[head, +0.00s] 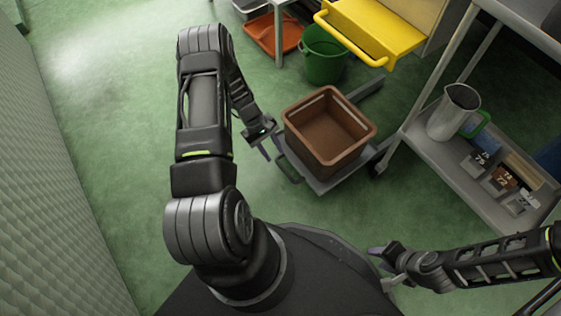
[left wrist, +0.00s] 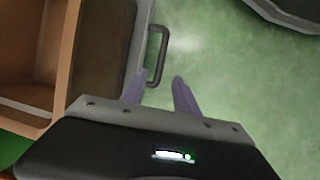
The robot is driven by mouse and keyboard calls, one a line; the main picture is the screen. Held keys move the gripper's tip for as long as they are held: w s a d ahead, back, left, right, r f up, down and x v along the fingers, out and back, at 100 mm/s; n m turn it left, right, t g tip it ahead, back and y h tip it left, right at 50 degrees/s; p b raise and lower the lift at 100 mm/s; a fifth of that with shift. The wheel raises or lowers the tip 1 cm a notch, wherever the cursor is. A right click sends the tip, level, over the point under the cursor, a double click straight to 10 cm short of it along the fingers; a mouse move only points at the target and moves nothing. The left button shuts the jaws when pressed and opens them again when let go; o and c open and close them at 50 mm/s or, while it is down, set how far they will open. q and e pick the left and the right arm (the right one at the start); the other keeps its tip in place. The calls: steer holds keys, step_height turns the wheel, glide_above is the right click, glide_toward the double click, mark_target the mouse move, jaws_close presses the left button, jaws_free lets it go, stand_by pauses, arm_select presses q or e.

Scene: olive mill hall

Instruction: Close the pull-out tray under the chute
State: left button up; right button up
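The pull-out tray (head: 330,182) is a flat grey platform, extended out over the floor, with a brown open crate (head: 318,150) on it. A dark U-shaped handle (head: 289,170) sits on its near left edge. The handle also shows in the left wrist view (left wrist: 164,50). My left gripper (head: 272,148) is beside that edge, close to the handle. Its two fingers (left wrist: 158,85) are apart, and the handle's lower end appears near the gap between them; I cannot tell if they touch. My right gripper (head: 378,266) is open and empty, away from the tray at lower right.
A yellow piece with a bar (head: 365,38) is above and behind the tray. A green bucket (head: 325,60) and an orange tray (head: 268,35) are at the back. A grey cart (head: 425,150) with a metal jug (head: 453,112) stands right. Floor to the left is clear.

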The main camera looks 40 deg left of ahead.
mark_target(283, 167)
arm_select(q)
steer(key=b+x, duration=0.2)
steer(key=x, duration=0.5)
steer(key=shift+d+f+b, duration=0.1)
steer(key=shift+f+b, duration=0.2)
steer(key=shift+f, duration=0.05)
steer(key=shift+c, duration=0.2)
jaws_close()
stand_by(0.9)
